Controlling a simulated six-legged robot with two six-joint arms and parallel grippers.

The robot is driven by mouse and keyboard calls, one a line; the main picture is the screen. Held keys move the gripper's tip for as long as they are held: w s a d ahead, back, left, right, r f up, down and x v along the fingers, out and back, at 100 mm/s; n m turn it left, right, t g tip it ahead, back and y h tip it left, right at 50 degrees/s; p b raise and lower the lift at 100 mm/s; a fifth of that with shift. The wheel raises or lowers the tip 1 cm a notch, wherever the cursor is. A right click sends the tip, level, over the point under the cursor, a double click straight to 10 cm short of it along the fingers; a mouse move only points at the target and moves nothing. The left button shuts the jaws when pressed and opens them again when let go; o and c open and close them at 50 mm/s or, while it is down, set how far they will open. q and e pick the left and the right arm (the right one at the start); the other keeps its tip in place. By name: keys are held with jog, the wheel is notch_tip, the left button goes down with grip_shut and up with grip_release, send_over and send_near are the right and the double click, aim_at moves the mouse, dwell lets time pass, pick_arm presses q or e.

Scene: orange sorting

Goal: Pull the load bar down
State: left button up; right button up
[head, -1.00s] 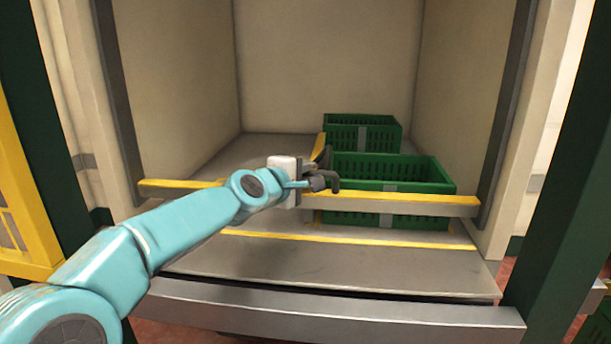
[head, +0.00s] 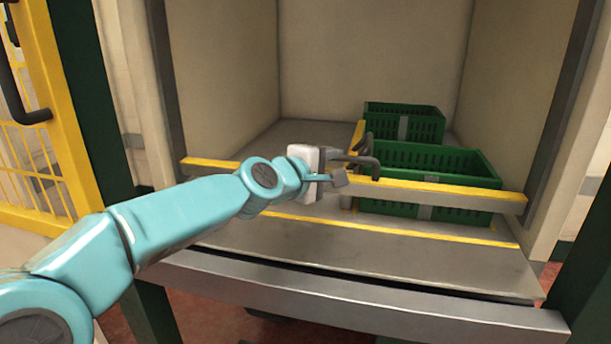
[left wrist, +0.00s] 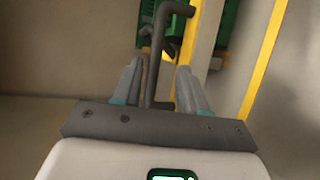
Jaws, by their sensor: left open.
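The load bar (head: 450,190), grey with a yellow top, spans the opening of a pale bay from side to side. A dark bent handle (head: 366,152) shows close to the bar, just beyond my left gripper. My left gripper (head: 348,168) is open at the bar's middle and covers part of it. In the left wrist view, the dark handle (left wrist: 176,8) runs up between the two fingers of my left gripper (left wrist: 160,68). I cannot tell whether the fingers touch it. My right gripper is not in view.
Two green crates stand inside the bay: a near one (head: 440,158) behind the bar and a far one (head: 400,112). A metal ledge (head: 350,308) crosses the front. A yellow mesh gate (head: 35,165) stands at the left, with a dark green post beside it.

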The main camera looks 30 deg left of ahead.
pick_arm(q)
jog(key=v, duration=1)
jog(key=shift+s+p, duration=0.1)
jog(key=shift+p, duration=0.2)
